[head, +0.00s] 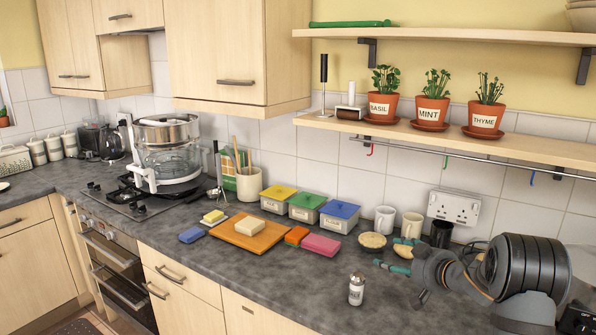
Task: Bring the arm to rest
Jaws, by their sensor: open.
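My gripper (389,253) is at the right of the head view, above the grey worktop (300,283). Its two teal-tipped fingers point left and stand apart, so it is open. A pale yellowish thing (402,250) shows between or behind the fingers; I cannot tell whether they touch it. My arm's grey and black links extend from the gripper to the right edge and hide part of the worktop there.
A white bottle (356,289) stands in front of the gripper. A pie-like dish (372,243), mugs (411,226) and a black cup (441,234) stand close behind. The shelf (450,139) with potted herbs overhangs the back. The front worktop left of the bottle is clear.

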